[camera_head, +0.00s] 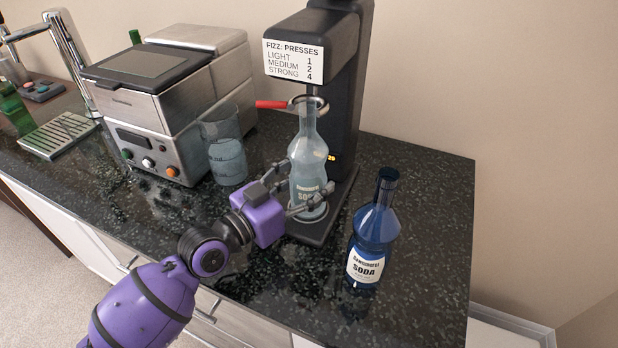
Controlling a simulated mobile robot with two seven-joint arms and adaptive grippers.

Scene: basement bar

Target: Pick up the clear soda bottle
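The clear soda bottle (309,155) stands upright on the base of the dark fizz machine, with its neck near the ring under the machine's head. My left gripper (308,177) reaches in from the left at the bottle's lower body. One finger is at the bottle's left side and the other crosses in front of its label toward the right side. I cannot tell whether both fingers press on the glass. Part of the label is hidden by the front finger. My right gripper is not in view.
The fizz machine (345,75) has a red-handled lever (271,104). A blue soda bottle (374,232) stands close by, right of the machine. A clear measuring jug (226,155) and a steel appliance (165,110) are on the left. The dark counter's right end (440,200) is clear.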

